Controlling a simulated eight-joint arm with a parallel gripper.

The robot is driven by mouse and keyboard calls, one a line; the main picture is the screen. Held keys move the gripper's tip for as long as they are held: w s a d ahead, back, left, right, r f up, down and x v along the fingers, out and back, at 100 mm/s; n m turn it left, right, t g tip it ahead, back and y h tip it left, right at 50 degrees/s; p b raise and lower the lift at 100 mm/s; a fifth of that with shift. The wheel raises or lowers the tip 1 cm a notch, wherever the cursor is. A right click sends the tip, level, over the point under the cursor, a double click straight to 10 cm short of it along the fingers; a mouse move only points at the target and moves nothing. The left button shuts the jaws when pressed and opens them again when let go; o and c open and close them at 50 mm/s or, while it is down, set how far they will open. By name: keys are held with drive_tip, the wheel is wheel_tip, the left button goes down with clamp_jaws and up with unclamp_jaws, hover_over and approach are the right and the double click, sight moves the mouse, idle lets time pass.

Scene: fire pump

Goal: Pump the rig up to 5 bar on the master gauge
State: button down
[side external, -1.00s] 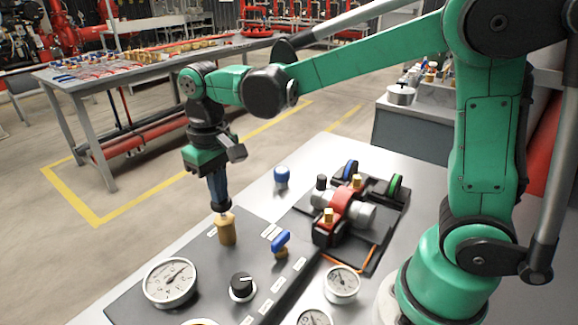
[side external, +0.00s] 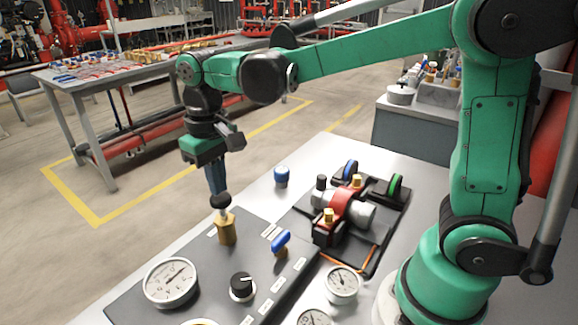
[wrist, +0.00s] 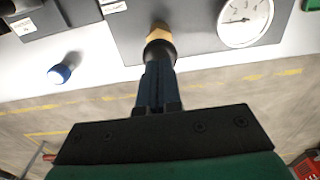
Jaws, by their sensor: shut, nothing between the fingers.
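The hand pump is a brass cylinder (side external: 227,231) on the dark panel, with a black knob (side external: 220,201) on a raised rod above it. My gripper (side external: 217,191) is shut and points down, its tips at the top of the knob; I cannot tell whether they touch. In the wrist view my shut fingers (wrist: 158,68) meet the black knob (wrist: 159,49) and hide part of it. A large round gauge (side external: 171,281) lies on the panel at front left and shows partly in the wrist view (wrist: 245,20). Its exact reading is too small to tell.
A black selector knob (side external: 243,286) and a blue-handled valve (side external: 281,243) stand near the pump. Smaller gauges (side external: 342,284) sit at front right. A red and grey valve assembly (side external: 345,207) and a blue cap (side external: 281,176) are behind.

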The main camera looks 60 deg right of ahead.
drive_tip(key=shift+f, duration=1.6)
drive_tip(key=shift+r, duration=1.8)
drive_tip(key=shift+f, duration=0.1)
idle(0.7)
drive_tip(key=shift+f, duration=1.7)
drive_tip(key=shift+r, duration=1.8)
drive_tip(key=shift+f, duration=0.1)
